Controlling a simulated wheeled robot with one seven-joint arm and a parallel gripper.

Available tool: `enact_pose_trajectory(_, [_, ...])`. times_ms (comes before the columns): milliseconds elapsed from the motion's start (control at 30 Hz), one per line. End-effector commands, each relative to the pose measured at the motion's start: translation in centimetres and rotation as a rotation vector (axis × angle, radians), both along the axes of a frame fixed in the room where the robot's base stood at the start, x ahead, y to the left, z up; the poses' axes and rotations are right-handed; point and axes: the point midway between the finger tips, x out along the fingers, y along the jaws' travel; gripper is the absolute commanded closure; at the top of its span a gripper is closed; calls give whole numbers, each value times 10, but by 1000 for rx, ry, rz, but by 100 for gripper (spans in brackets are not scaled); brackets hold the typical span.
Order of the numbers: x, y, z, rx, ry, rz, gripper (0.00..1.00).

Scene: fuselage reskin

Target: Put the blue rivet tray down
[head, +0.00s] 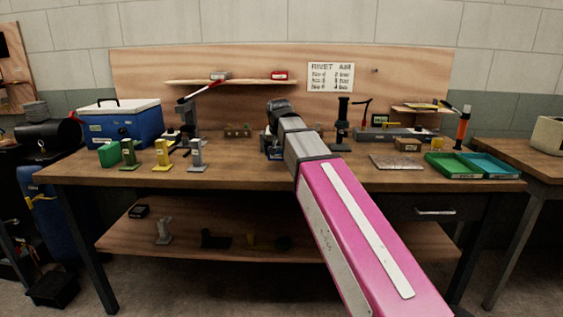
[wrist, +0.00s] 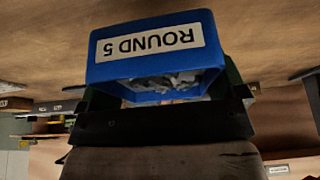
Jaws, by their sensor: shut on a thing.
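The blue rivet tray (wrist: 153,50) fills the upper middle of the wrist view. It has a white label reading "ROUND 5", upside down in that picture, and holds small grey pieces. My gripper (wrist: 160,100) is shut on it, with dark fingers at its sides. Bare brown wood shows beyond the tray; I cannot tell whether tray and wood touch. In the head view my gripper (head: 274,140) is over the middle of the workbench (head: 240,175), and my wrist hides most of the tray.
A green tray (head: 452,171) and a teal tray (head: 492,165) lie at the bench's right. Green, yellow and grey tools, including a yellow one (head: 162,157), stand at left near a blue cooler (head: 120,125). A flat plate (head: 397,162) lies right of my arm. The front middle is clear.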

Motion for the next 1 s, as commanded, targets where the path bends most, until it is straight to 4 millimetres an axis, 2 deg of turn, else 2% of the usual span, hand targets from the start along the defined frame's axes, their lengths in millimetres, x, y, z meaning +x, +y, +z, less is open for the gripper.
enact_pose_trajectory(233, [0,-6,-11,0,1,1,39])
enact_pose_trajectory(500, [0,-6,-42,0,1,0,39])
enact_pose_trajectory(900, [0,-6,-47,0,0,0,39])
enact_pose_trajectory(933, [0,-6,-47,1,0,0,0])
enact_pose_trajectory(1000, [0,-6,-46,1,0,0,0])
